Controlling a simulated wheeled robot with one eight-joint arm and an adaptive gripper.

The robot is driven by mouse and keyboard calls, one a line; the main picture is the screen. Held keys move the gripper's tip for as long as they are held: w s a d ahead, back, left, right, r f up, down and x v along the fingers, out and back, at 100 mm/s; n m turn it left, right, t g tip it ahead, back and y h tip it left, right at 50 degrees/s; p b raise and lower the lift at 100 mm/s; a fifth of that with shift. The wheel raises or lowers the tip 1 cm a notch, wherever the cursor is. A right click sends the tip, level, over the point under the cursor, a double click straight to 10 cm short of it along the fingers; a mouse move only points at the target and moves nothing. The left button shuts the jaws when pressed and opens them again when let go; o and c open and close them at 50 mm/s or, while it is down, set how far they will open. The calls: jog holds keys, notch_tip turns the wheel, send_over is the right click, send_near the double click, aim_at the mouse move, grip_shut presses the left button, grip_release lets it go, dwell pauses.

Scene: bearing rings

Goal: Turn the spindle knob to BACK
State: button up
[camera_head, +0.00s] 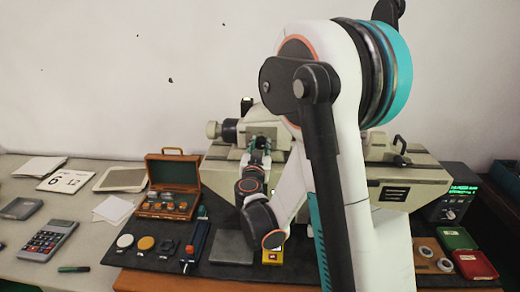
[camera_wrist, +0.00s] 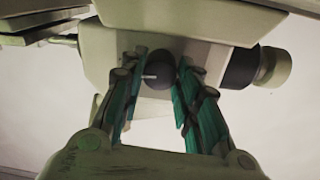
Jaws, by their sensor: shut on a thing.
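The spindle knob (camera_wrist: 158,72) is round and black with a white pointer line, on the face of the beige machine (camera_wrist: 100,45). In the wrist view the line lies nearly level and points left. My gripper (camera_wrist: 161,64) has its two teal fingers on either side of the knob and is shut on it. In the head view my gripper (camera_head: 259,146) is at the front of the machine (camera_head: 408,172), and the knob is hidden behind it. No lettering around the knob can be read.
A control box (camera_head: 450,200) with a green display stands at right. Green and red trays (camera_head: 474,264) and a board with rings (camera_head: 432,254) lie before it. An open wooden case (camera_head: 172,187), a grey plate (camera_head: 232,247) and small tools lie left of my arm. A calculator (camera_head: 48,240) lies farther left.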

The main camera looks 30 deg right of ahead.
jog(key=n+b, duration=0.2)
jog(key=n, duration=0.2)
jog(key=shift+f, duration=0.1)
jog(key=n+b, duration=0.2)
jog(key=n, duration=0.2)
jog(key=shift+n, duration=0.4)
jog(key=n+b, duration=0.1)
jog(key=n, duration=0.3)
jog(key=shift+n, duration=0.3)
jog(key=shift+n+t+b, duration=0.3)
jog(key=shift+n+b, duration=0.35)
jog(key=shift+n, duration=1.25)
jog(key=o, duration=1.1)
jog(key=shift+a, duration=0.1)
jog(key=shift+c, duration=0.2)
jog(key=v, duration=1.2)
